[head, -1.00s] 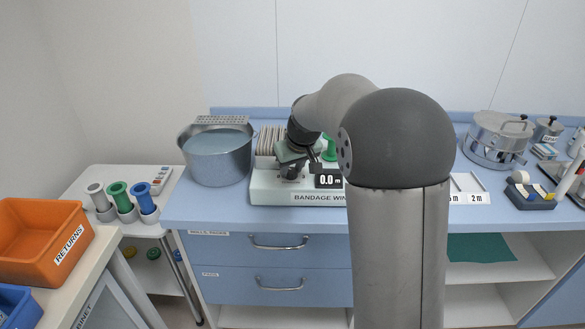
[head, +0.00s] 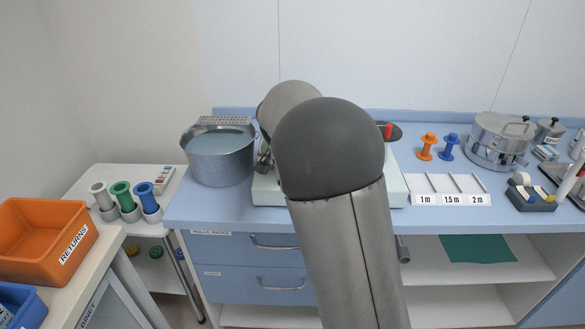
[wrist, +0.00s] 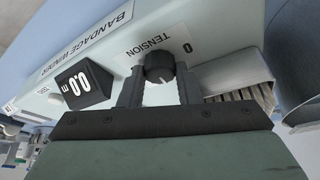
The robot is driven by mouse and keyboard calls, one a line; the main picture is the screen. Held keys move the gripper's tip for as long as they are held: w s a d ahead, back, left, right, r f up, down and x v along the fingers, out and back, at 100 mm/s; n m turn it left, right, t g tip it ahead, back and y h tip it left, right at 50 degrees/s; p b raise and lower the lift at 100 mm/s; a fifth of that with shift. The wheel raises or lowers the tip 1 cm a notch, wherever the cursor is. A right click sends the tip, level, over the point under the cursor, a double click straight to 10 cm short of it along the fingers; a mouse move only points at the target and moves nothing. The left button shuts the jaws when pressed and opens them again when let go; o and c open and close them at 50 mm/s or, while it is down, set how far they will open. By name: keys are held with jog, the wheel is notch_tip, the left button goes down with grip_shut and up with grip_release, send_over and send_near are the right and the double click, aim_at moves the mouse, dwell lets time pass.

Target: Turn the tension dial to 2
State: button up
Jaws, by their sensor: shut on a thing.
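The tension dial (wrist: 158,67) is a dark round knob on the pale bandage winder (wrist: 100,50), beside a TENSION label and a printed 0. The other numbers are hidden or out of view. A light mark shows on the knob, but I cannot tell which number it points at. My gripper (wrist: 160,82) has one finger on each side of the knob and is shut on it. In the head view the winder (head: 397,190) shows only at its edges, and my arm hides the dial and the gripper.
The winder's display (wrist: 80,86) reads 0.0 m. A metal basin (head: 220,158) stands close to the winder's left. Orange (head: 427,146) and blue (head: 449,146) spools and a rack with length labels (head: 450,199) are to the right. A steel drum (head: 497,142) stands farther right.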

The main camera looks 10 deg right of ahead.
jog(key=shift+a+m+g+h, duration=0.1)
jog(key=shift+m+g+h, duration=0.35)
jog(key=shift+m, duration=1.15)
jog(key=shift+m+g, duration=0.25)
jog(key=shift+m, duration=0.05)
jog(key=o, duration=1)
jog(key=shift+r, duration=0.1)
jog(key=shift+a+r+p, duration=0.1)
jog(key=shift+r+p, duration=0.35)
jog(key=shift+p+v, duration=1.7)
jog(key=shift+v, duration=1.75)
jog(key=shift+s, duration=0.15)
